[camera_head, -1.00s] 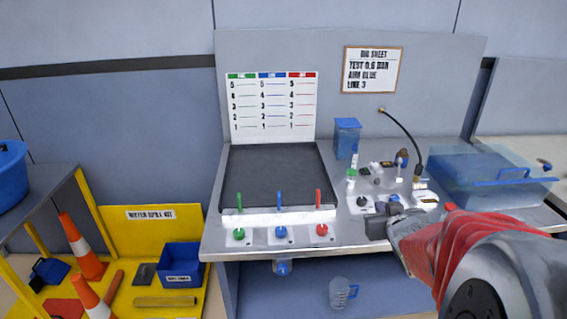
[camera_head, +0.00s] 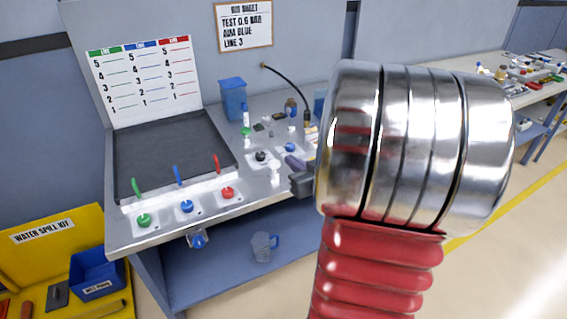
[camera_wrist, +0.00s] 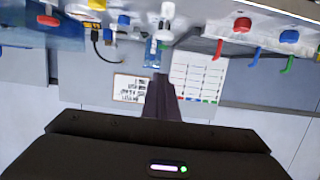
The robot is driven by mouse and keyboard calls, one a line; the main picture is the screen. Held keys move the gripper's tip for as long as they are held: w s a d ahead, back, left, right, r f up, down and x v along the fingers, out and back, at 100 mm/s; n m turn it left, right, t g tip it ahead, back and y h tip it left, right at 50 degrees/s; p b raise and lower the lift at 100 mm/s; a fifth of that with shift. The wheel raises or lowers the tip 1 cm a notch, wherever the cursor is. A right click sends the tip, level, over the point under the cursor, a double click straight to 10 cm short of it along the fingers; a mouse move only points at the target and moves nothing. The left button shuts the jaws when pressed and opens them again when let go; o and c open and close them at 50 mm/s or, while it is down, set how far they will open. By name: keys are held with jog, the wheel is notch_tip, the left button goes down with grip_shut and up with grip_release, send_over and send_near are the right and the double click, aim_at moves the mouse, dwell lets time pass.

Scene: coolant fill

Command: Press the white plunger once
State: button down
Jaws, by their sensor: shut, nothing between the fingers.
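A white upright piece (camera_head: 275,172), which looks like the white plunger, stands at the bench's front edge in the head view. In the wrist view a white knobbed piece (camera_wrist: 167,12) at the top centre looks like the same part. My gripper (camera_head: 292,163) is just right of it in the head view, its fingers shut and empty. In the wrist view the dark fingers (camera_wrist: 160,85) point up towards the white piece, with a gap in the picture. Whether they touch it cannot be told. My arm hides the bench's right part.
A black knob (camera_head: 261,156) and a blue knob (camera_head: 290,147) sit close by the gripper. Green, blue and red levers (camera_head: 178,175) stand at the left before the dark panel. A blue container (camera_head: 233,98) stands behind. A clear jug (camera_head: 263,246) is on the shelf below.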

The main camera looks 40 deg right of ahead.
send_over(274, 164)
jog(key=s, duration=0.3)
notch_tip(274, 164, down, 2)
jog(key=shift+w+f, duration=0.25)
jog(key=shift+f, duration=0.85)
jog(key=shift+w+f, duration=0.2)
jog(key=shift+f, duration=0.85)
